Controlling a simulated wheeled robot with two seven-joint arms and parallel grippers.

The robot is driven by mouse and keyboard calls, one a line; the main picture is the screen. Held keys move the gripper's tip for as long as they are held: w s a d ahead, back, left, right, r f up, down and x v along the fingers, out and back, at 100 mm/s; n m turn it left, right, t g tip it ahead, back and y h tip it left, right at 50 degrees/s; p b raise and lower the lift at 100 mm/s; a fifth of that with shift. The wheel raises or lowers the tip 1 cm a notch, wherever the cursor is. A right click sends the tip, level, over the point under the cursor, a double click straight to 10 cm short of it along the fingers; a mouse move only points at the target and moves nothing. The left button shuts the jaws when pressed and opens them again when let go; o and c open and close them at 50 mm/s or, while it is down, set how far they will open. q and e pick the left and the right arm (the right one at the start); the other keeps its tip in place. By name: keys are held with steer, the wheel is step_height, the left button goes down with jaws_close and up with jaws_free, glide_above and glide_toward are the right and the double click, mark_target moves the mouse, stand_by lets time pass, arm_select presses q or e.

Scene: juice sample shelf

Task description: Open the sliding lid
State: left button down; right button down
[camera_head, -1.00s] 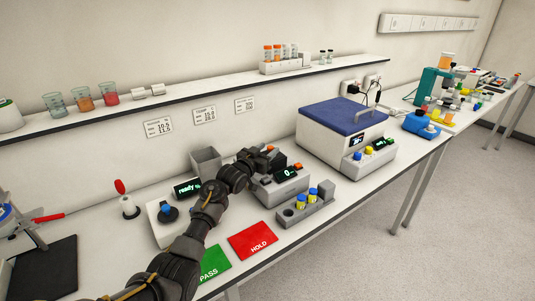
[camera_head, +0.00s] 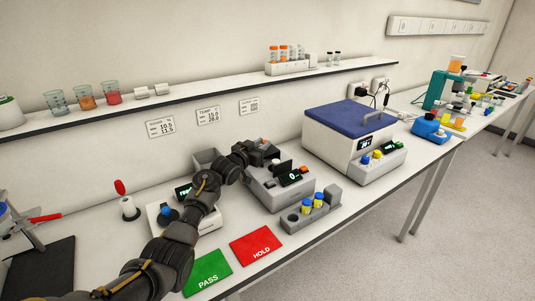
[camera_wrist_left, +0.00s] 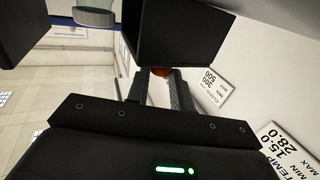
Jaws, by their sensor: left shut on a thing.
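The grey instrument (camera_head: 277,197) with a small lit display reading "0" stands on the bench. A dark plate (camera_head: 283,167) shows on its top, just behind the display. My left gripper (camera_head: 260,152) is at the back left of the instrument's top, shut on a small part with an orange-red end (camera_head: 265,141). That part looks like the sliding lid's handle; the arm and fingers hide most of the lid. In the left wrist view, a bit of orange-red (camera_wrist_left: 160,72) shows between dark gripper parts. My right gripper is in no view.
A grey rack (camera_head: 310,214) with yellow- and blue-capped vials stands in front of the instrument. Green PASS (camera_head: 208,273) and red HOLD (camera_head: 257,246) cards lie at the front. A blue-lidded machine (camera_head: 348,140) stands to the right. A shelf (camera_head: 200,98) runs above.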

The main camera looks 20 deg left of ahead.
arm_select(q)
steer(key=shift+w+a+f, duration=0.1)
steer(key=shift+w+f, duration=0.05)
steer(key=shift+f, duration=0.1)
steer(key=shift+r, duration=0.2)
steer(key=c, duration=1.6)
jaws_free()
steer(key=o, duration=0.4)
steer(key=shift+w, duration=0.1)
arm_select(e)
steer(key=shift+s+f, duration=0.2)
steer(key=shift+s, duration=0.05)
